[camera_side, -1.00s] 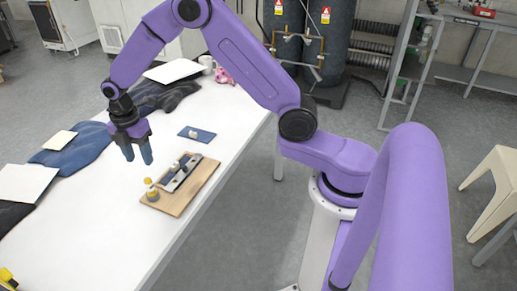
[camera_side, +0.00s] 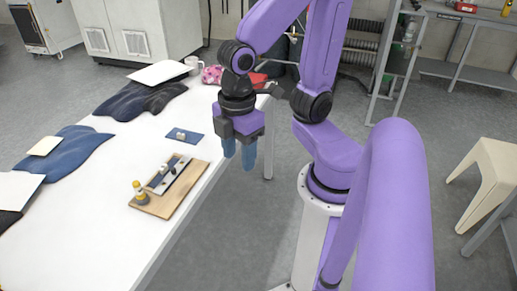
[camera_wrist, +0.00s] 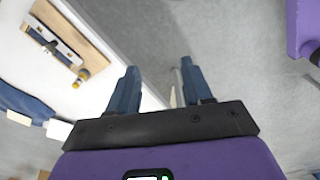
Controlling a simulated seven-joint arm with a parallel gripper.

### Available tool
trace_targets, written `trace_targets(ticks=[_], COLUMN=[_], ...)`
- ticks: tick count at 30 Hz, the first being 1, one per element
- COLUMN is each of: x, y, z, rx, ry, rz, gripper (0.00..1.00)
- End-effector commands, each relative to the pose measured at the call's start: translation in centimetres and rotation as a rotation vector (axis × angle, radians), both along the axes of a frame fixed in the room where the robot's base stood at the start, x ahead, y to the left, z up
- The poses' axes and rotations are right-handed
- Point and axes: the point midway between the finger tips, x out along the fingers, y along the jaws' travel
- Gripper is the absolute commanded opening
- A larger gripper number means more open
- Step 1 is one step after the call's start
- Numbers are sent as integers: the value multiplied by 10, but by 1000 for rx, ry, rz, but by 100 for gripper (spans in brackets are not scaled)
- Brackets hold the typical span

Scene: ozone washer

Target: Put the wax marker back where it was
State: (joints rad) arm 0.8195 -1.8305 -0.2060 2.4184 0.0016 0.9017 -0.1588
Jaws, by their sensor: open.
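A small yellow-and-grey upright piece (camera_side: 140,192), perhaps the wax marker, stands at the near left corner of a wooden board (camera_side: 160,208); it also shows in the wrist view (camera_wrist: 82,75). A narrow tray (camera_side: 182,178) with a pale strip and small dark and light pieces lies on the board. A small whitish piece (camera_side: 181,135) sits on a blue mat (camera_side: 194,140) behind. I cannot tell for sure which piece is the wax marker. My gripper (camera_side: 239,156) hangs with its blue fingers down, right of the board, near the table's right edge. In the wrist view my gripper (camera_wrist: 158,70) is open and empty.
The white table (camera_side: 85,225) has free room at the front left. Dark and blue cloths (camera_side: 65,150) with pale sheets lie along its left side. A white mug (camera_side: 194,65) and a pink patterned item (camera_side: 212,75) stand at the back. Grey floor lies right of the table.

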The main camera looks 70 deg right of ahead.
Motion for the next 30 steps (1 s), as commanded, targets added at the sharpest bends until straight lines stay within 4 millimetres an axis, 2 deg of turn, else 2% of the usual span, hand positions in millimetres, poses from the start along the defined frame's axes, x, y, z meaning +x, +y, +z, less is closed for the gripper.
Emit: trace_targets(ticks=[3, 8, 30], x=[-23, -35, -35], y=[-13, -21, -21], z=[0, -1, -1], rx=[5, 4, 5], ry=[0, 2, 2], rz=[-40, -69, -71], gripper=[50, 50, 50])
